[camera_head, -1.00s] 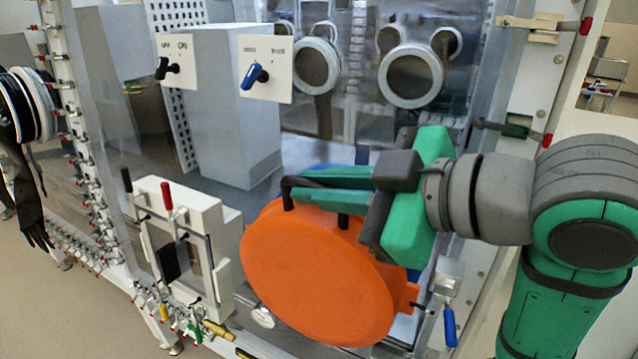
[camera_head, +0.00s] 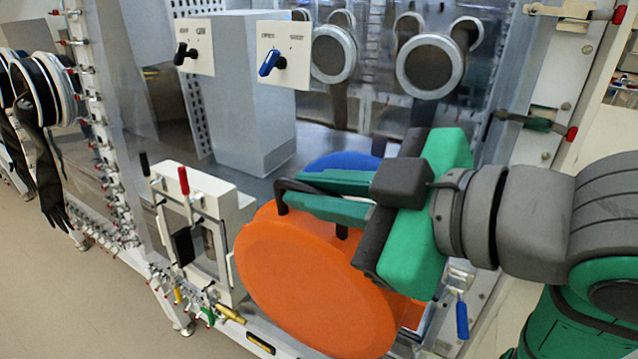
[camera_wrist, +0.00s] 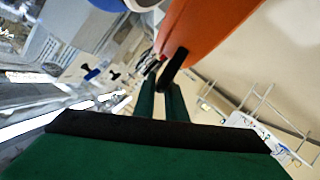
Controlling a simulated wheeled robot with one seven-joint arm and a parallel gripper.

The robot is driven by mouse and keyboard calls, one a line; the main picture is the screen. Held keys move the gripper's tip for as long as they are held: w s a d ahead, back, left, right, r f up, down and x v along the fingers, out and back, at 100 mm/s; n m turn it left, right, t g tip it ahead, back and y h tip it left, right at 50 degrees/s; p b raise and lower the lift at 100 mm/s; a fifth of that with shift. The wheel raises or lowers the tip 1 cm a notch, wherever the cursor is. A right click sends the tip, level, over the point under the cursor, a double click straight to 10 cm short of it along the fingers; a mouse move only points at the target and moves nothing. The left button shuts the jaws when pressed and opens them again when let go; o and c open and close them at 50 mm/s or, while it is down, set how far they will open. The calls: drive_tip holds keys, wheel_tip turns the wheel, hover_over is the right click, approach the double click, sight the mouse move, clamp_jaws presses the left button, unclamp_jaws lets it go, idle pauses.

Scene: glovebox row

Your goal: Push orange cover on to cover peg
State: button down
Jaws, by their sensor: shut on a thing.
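The orange cover (camera_head: 305,285) is a large round disc in the lower middle of the head view, in front of the glovebox wall. My gripper (camera_head: 285,192) reaches over its top edge from the right and is shut on the cover's black handle. In the wrist view the cover (camera_wrist: 205,30) fills the upper middle, and my fingers (camera_wrist: 170,90) meet the black handle (camera_wrist: 173,68). A blue round piece (camera_head: 345,162) shows behind the cover's upper edge. I cannot make out the cover peg; it may be hidden behind the cover or my arm.
A white boxy port with a red-handled lever (camera_head: 190,235) stands close left of the cover. A blue-handled latch (camera_head: 460,310) hangs just right of it. Two switch plates (camera_head: 283,52) and round glove ports (camera_head: 430,67) are above. Open floor (camera_head: 90,290) lies at lower left.

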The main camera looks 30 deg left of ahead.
drive_tip(key=shift+s+r, duration=0.2)
drive_tip(key=shift+s, duration=1.05)
drive_tip(key=shift+w, duration=0.1)
